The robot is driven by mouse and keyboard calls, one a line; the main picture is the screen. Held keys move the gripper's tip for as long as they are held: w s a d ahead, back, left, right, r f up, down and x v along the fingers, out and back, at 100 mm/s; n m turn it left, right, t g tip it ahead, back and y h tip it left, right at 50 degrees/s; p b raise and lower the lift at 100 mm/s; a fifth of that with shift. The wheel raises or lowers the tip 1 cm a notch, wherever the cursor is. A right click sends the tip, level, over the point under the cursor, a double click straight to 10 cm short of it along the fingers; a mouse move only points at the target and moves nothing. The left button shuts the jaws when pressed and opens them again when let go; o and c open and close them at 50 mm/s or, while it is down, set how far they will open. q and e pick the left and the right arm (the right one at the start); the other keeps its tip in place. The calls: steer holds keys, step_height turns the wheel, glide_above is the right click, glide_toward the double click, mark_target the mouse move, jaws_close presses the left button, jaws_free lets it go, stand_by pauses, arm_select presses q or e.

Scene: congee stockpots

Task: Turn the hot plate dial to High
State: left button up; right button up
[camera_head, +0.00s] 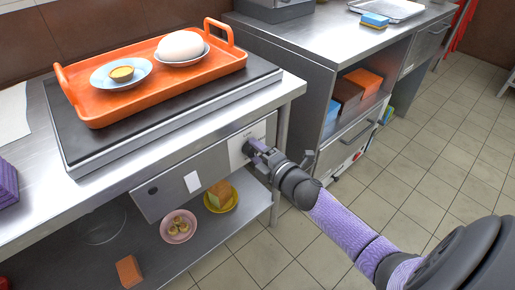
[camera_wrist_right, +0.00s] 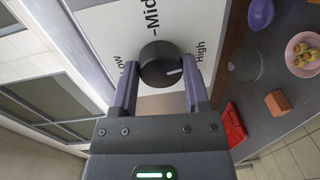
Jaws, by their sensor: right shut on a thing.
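The hot plate dial (camera_wrist_right: 158,62) is a round black knob on a white label panel (camera_wrist_right: 112,32) printed Low, Mid and High. Its white mark points to the right, on the side of the word High. My right gripper (camera_wrist_right: 160,84) is shut on the dial, with one finger on each side of it. In the head view, my right gripper (camera_head: 257,150) reaches the panel at the right end of the counter's front, and the dial is mostly hidden behind it. The hot plate (camera_head: 262,75) has a dark top and lies under an orange tray. My left gripper is out of view.
The orange tray (camera_head: 95,112) carries a blue plate (camera_head: 107,80) with a small yellow item and a dish with a white rounded item. A shelf below holds a pink bowl (camera_head: 166,236) and a yellow plate (camera_head: 235,198).

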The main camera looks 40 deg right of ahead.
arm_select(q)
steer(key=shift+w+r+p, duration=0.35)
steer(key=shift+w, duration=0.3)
arm_select(e)
steer(key=shift+m, duration=1)
jaws_close()
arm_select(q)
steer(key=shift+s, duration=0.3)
arm_select(e)
steer(key=o, duration=1.3)
jaws_free()
steer(key=shift+c, duration=0.2)
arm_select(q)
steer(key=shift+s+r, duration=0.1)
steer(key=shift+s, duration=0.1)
